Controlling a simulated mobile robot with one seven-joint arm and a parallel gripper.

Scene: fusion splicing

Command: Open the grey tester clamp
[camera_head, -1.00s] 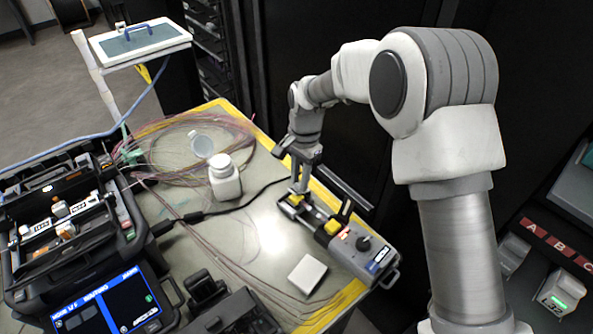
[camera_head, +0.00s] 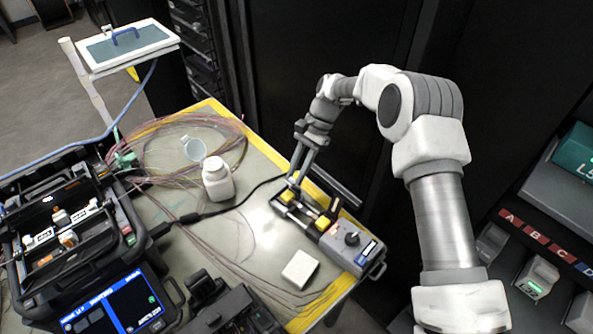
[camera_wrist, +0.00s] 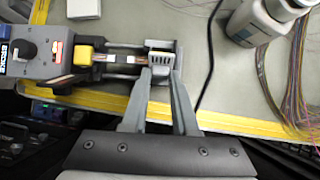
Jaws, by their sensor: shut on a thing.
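The tester (camera_head: 345,246) is a grey box with a dark knob and a handle, lying along the table's right edge. A rail with a yellow block (camera_wrist: 84,55) runs out from it. At the rail's far end is a small grey ribbed clamp piece (camera_wrist: 160,59). My gripper (camera_head: 293,186) reaches down to that end. In the wrist view my gripper (camera_wrist: 163,72) has its two fingertips on either side of the grey clamp piece, shut on it. The fingers hide part of the clamp in the head view. I cannot tell how far its lid is raised.
A white bottle (camera_head: 218,179) and loose fibre coils (camera_head: 165,140) lie left of the tester. A white block (camera_head: 300,269) sits in front of it. A black splicer case (camera_head: 70,240) fills the left. A black cable crosses the table. Dark racks stand behind.

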